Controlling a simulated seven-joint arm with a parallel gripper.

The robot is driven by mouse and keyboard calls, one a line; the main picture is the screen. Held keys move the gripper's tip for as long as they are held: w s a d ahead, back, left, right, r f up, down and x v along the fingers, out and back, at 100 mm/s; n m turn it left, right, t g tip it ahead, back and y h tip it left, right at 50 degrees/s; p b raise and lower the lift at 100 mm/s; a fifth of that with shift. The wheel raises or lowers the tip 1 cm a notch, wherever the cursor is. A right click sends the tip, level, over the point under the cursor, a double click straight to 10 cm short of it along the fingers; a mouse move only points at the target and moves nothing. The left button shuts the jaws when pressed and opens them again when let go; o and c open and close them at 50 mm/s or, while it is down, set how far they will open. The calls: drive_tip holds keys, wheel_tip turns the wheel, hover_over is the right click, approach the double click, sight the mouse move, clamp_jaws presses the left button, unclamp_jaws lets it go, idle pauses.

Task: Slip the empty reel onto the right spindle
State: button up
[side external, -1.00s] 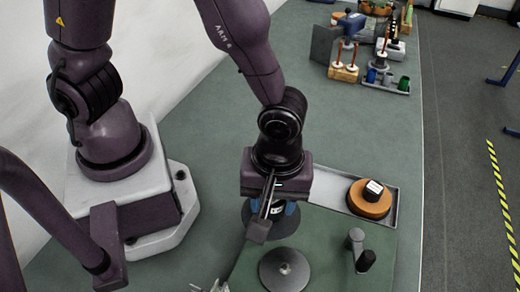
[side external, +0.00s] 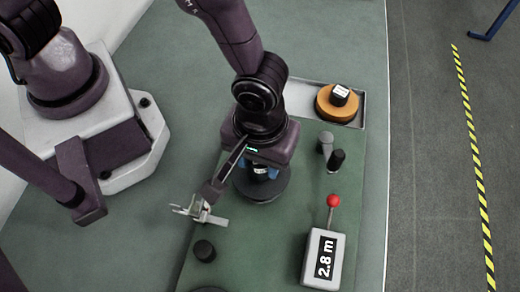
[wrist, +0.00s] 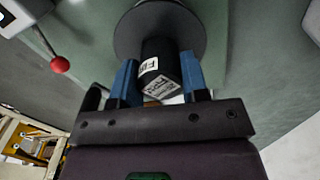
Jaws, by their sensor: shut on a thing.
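My gripper (wrist: 157,85) has its blue fingers shut on the dark hub of the empty reel (wrist: 210,25). The hub carries a white label, and the reel's wide dark flange lies beyond the fingertips in the wrist view. In the side external view my gripper (side external: 258,170) points down over the green board, with the dark reel (side external: 262,190) level beneath it. The right spindle is hidden under the reel and gripper. I cannot tell whether the reel is around the spindle or just above it.
A grey tray (side external: 300,95) holds a copper-coloured reel (side external: 335,108) behind. A crank (side external: 336,160) stands right of my gripper. A counter box (side external: 323,258) reading 2.8 m has a red-knobbed lever (side external: 333,201). A metal bracket (side external: 205,215) and dark knob (side external: 204,250) are at left.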

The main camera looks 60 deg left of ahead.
drive_tip(key=shift+f, duration=1.1)
idle(0.8)
drive_tip(key=shift+f, duration=0.3)
drive_tip(key=o, duration=1.4)
drive_tip(key=shift+r, duration=1.05)
drive_tip(key=shift+r, duration=3.45)
